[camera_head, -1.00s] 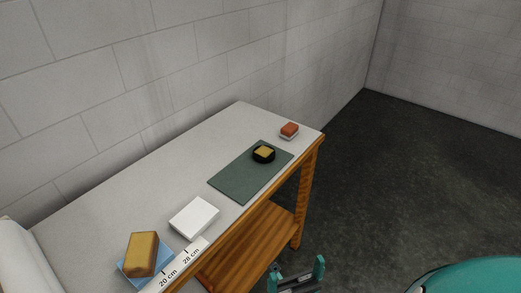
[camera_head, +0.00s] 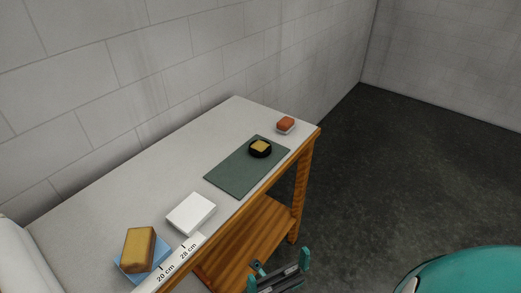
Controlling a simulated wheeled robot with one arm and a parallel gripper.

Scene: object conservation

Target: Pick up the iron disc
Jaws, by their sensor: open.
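A round black disc (camera_head: 260,155) lies on the dark green mat (camera_head: 232,178) toward the far end of the table. A small yellow block (camera_head: 260,146) rests on top of the disc and hides its middle. My gripper (camera_head: 278,268) is at the bottom of the view, in front of the table's long edge and apart from the disc. Its two teal fingers are spread, with nothing seen between them.
The table (camera_head: 150,165) stands along a block wall. A white box (camera_head: 190,213), a yellow-brown block (camera_head: 138,249) on a blue sheet and a ruler strip (camera_head: 176,262) lie nearer. Dark floor (camera_head: 400,170) is open at right.

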